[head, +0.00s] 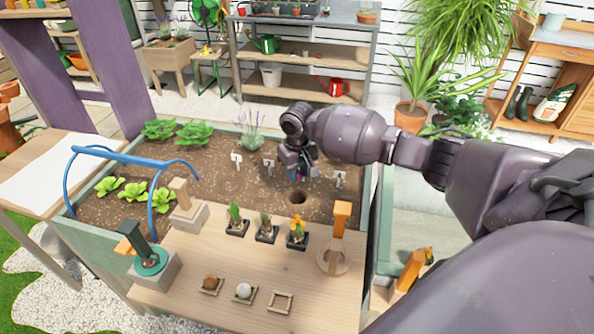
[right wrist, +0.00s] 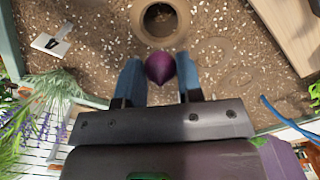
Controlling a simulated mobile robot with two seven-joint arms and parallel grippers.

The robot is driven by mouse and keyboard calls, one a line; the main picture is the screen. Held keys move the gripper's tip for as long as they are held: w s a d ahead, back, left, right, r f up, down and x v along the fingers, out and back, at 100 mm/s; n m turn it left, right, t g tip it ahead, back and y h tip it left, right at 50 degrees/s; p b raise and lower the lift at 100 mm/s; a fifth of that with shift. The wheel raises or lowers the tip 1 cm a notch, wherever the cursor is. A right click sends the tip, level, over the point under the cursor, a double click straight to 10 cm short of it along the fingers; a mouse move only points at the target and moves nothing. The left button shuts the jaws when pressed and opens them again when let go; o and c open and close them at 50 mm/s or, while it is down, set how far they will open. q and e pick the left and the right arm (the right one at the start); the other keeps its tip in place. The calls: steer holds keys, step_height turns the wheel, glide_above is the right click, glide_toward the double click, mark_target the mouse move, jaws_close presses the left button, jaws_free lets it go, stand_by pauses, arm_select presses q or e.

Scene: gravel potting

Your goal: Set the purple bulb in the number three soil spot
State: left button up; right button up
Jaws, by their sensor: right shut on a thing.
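My right gripper (head: 294,176) is over the soil bed (head: 190,165), shut on the purple bulb. In the right wrist view the purple bulb (right wrist: 160,68) sits between the two blue fingers of this gripper (right wrist: 157,80), its pointed tip showing. A round hole (head: 297,197) lies in the soil just in front of the gripper; it also shows in the right wrist view (right wrist: 159,22), just beyond the bulb. White number markers (head: 237,160) stand along the bed behind; their digits are too small to read surely in the head view. My left gripper is not in view.
The wooden table in front holds small square trays; one has a brown bulb (head: 211,284), one a white bulb (head: 244,291), and one is empty (head: 281,302). Several potted seedlings (head: 266,229) and an orange-topped wooden stand (head: 338,235) stand near the bed.

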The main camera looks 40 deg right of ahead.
mark_target(298, 193)
steer(key=shift+f+b, duration=0.9)
steer(key=shift+f, duration=0.55)
step_height(298, 193, down, 4)
steer(key=shift+r+b, duration=0.25)
steer(key=shift+b, duration=0.65)
steer(key=shift+f, duration=0.5)
steer(key=shift+f, duration=0.65)
steer(key=o, duration=1.2)
steer(key=shift+o, duration=0.2)
